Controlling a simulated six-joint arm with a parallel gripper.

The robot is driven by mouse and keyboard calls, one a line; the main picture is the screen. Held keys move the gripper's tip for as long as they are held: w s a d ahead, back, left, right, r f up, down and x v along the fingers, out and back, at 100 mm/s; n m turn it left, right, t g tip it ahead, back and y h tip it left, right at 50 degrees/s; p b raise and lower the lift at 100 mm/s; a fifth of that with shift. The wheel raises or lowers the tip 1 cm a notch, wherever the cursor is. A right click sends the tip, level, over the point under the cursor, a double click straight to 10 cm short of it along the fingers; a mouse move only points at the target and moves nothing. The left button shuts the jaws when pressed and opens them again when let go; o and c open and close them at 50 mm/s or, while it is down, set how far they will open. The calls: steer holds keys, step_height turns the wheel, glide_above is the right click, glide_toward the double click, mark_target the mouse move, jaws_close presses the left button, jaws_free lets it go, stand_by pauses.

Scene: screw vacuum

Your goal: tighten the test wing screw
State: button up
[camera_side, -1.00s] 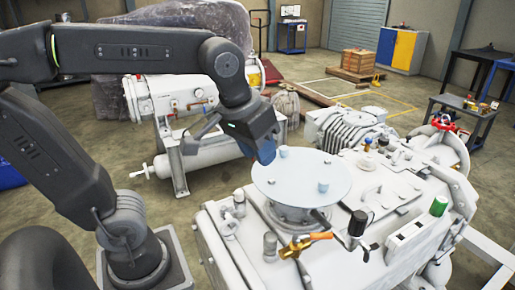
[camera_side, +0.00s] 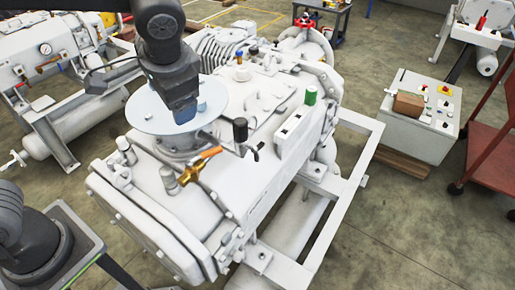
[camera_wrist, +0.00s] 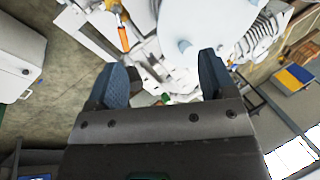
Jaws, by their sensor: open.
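I cannot make out for sure which part is the test wing screw. A candidate is the small dark fitting with a lever (camera_side: 240,130) on the white vacuum machine (camera_side: 235,195), right of the round pale disc (camera_side: 150,112). An orange-handled brass valve (camera_side: 198,165) sits in front of the disc. My gripper (camera_side: 183,118) points down over the disc's right part and hides some of it; contact cannot be told. In the wrist view my gripper (camera_wrist: 161,75) has its two blue fingers apart, with nothing seen held. The disc (camera_wrist: 178,25) shows beyond them, and the orange handle (camera_wrist: 123,38) is at upper left.
A grey control box (camera_side: 420,115) is at right, with a red cart (camera_side: 490,140) beyond. Open floor (camera_side: 400,230) lies at front right.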

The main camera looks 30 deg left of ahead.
steer(key=w+d+f+m+t+y, duration=0.25)
steer(key=d+f+m+y, duration=0.2)
steer(key=d, duration=0.55)
steer(key=m+t+y, duration=0.2)
steer(key=m+t, duration=0.2)
steer(key=m, duration=0.1)
glide_toward(261, 152)
steer(key=x, duration=1)
steer(key=shift+a+f, duration=0.15)
steer(key=shift+c, duration=0.4)
steer(key=c, duration=0.9)
steer(key=shift+o, duration=0.2)
